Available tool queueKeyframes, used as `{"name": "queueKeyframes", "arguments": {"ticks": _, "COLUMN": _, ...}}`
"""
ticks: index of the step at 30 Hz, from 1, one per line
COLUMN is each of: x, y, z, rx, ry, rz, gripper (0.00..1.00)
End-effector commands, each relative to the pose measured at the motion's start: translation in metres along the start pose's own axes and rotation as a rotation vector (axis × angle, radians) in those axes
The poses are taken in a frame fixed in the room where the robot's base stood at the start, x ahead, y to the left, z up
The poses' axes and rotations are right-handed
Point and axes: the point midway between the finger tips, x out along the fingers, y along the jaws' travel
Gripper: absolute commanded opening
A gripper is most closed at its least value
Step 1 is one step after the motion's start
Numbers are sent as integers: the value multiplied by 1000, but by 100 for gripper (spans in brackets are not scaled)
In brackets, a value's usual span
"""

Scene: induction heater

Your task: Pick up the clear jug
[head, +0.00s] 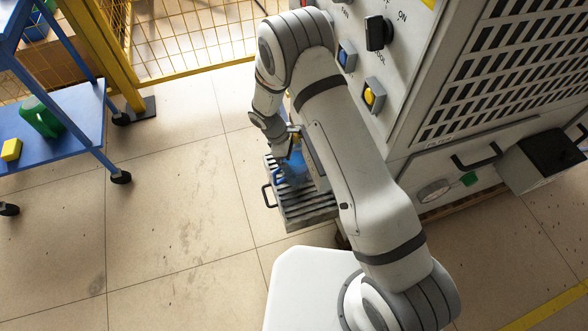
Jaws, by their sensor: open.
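A bluish see-through object (290,170), which looks like the clear jug, stands on a slatted grey tray (308,213) at the side of the machine. My arm reaches over from the lower right and hides part of it. My gripper (294,148) is at the jug's upper part, open, with its fingers mostly hidden by the arm and wrist. I cannot tell whether the fingers touch the jug or surround its handle.
The machine cabinet (408,85) with knobs and buttons stands close on the right. A blue cart (80,105) at left carries a green jug (42,118) and a yellow block (11,150). A yellow mesh fence (190,40) runs behind. The floor between cart and tray is clear.

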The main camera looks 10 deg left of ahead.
Motion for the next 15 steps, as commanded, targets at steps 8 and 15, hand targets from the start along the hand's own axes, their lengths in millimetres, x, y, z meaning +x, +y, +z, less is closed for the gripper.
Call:
{"name": "queueKeyframes", "arguments": {"ticks": 8, "x": -1, "y": 0, "z": 1, "rx": 1, "ry": 0, "rz": 0, "gripper": 84}}
{"name": "queueKeyframes", "arguments": {"ticks": 15, "x": -1, "y": 0, "z": 1, "rx": 1, "ry": 0, "rz": 0, "gripper": 65}}
